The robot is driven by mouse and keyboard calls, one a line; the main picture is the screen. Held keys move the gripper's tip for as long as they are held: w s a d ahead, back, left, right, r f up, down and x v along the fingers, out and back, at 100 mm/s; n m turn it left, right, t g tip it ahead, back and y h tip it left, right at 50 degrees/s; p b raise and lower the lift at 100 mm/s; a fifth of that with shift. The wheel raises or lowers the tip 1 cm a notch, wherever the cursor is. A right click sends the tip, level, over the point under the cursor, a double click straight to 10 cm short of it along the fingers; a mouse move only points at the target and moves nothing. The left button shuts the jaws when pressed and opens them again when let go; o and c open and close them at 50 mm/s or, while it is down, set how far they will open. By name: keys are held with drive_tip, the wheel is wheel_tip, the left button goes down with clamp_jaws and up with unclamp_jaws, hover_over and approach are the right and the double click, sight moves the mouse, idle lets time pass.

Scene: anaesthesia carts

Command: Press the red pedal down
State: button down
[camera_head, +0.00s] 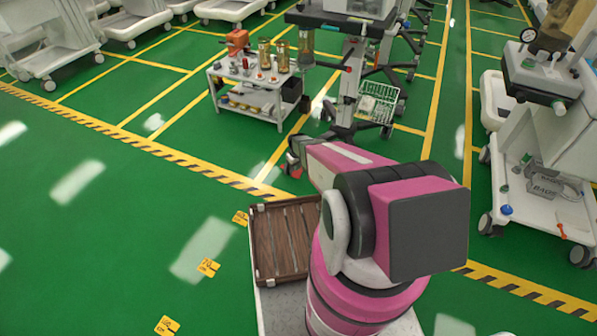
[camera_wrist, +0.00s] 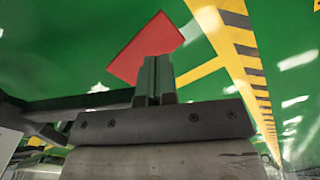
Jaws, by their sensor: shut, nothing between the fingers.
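The red pedal (camera_wrist: 146,48) shows in the wrist view as a flat red plate just beyond my fingertips. My gripper (camera_wrist: 153,62) has its two dark fingers together and empty, and they overlap the pedal's lower edge in that view. I cannot tell whether they touch it. In the head view my gripper (camera_head: 294,165) is low beside the foot of the dark-based cart, and small bits of red (camera_head: 297,172) show around it. My arm and gripper hide most of the pedal there. I cannot tell whether the pedal is up or down.
The cart with a dark wheeled base (camera_head: 345,125) stands just beyond my gripper. A white trolley (camera_head: 262,115) with jars and bottles is to its left. Another cart (camera_head: 545,200) stands at the right.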

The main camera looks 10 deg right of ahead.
sight(297, 174)
drive_tip(key=shift+r, duration=1.85)
